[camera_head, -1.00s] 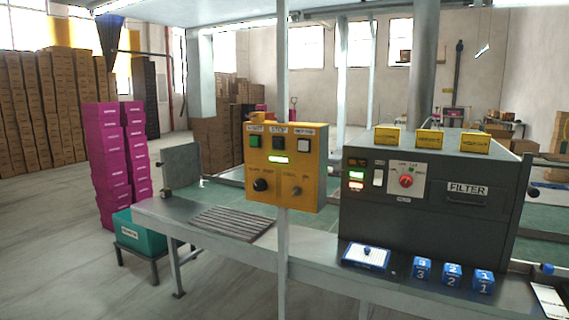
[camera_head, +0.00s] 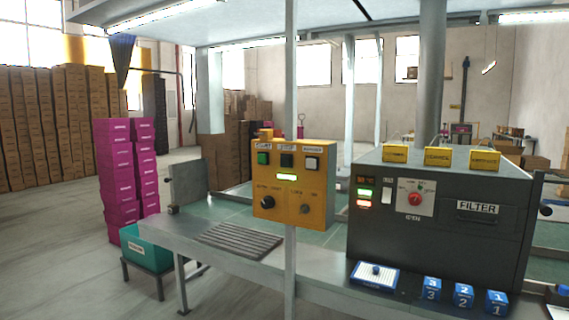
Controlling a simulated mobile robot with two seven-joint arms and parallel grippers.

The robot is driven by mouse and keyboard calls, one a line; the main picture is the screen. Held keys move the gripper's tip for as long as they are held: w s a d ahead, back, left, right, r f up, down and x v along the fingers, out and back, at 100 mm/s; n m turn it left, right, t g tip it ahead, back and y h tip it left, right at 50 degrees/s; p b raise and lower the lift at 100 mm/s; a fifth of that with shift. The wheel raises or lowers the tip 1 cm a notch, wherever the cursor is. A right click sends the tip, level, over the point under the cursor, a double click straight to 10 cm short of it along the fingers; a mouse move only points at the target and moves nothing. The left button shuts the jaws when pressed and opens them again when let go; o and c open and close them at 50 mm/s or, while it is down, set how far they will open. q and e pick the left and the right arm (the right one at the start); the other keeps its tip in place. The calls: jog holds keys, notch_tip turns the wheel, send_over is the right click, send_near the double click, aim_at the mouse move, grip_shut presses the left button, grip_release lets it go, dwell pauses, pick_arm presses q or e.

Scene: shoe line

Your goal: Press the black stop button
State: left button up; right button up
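The black stop button (camera_head: 287,160) is on the upper part of a yellow control box (camera_head: 320,210), under a small label. A green button (camera_head: 263,158) is to its left and a white button (camera_head: 312,163) to its right. A black knob (camera_head: 267,202) and a smaller grey knob (camera_head: 305,209) are lower on the box. The box is mounted at a grey vertical post. Neither of my grippers shows in the view, and nothing touches the button.
A metal table (camera_head: 200,248) runs below the box. A dark filter machine (camera_head: 440,245) stands to the right. Blue numbered blocks (camera_head: 463,295) and a blue-and-white pad (camera_head: 374,276) lie at the front edge. Pink boxes (camera_head: 118,180) and a teal bin (camera_head: 142,252) are at left.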

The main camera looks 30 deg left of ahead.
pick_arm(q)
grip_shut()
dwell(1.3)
